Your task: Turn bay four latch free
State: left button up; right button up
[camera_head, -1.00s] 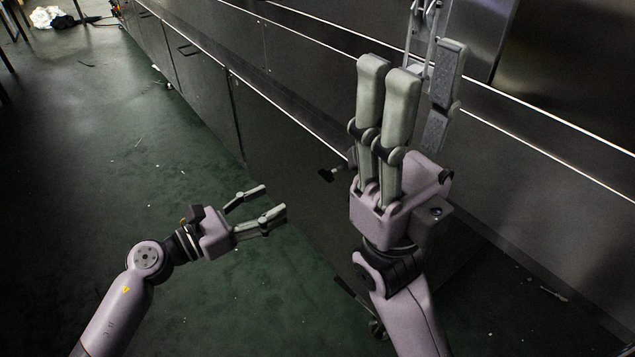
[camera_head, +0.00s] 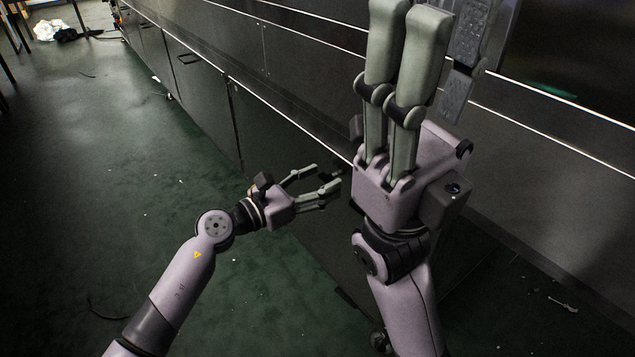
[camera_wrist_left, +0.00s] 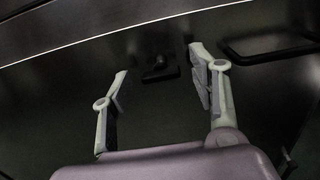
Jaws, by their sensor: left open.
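A small dark latch (camera_wrist_left: 158,72) sits on the dark lower panel in the left wrist view. It shows between and beyond the fingertips of my left gripper (camera_wrist_left: 158,78), which is open and empty. In the head view my left gripper (camera_head: 327,179) is beside the lower panel, its fingers pointing right; a dark bit of the latch shows behind the fingertips. Contact cannot be told. My right gripper (camera_head: 440,25) is large in the foreground, fingers upward and partly cut off by the top edge. What lies between its fingers is hidden.
The long row of dark panels (camera_head: 195,85) runs back to the upper left. Green floor (camera_head: 120,180) is mostly clear on the left. White cloth (camera_head: 52,29) lies far back.

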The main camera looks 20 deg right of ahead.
pick_arm(q)
jog(key=shift+c, duration=0.4)
jog(key=c, duration=1)
jog(key=shift+c, duration=0.4)
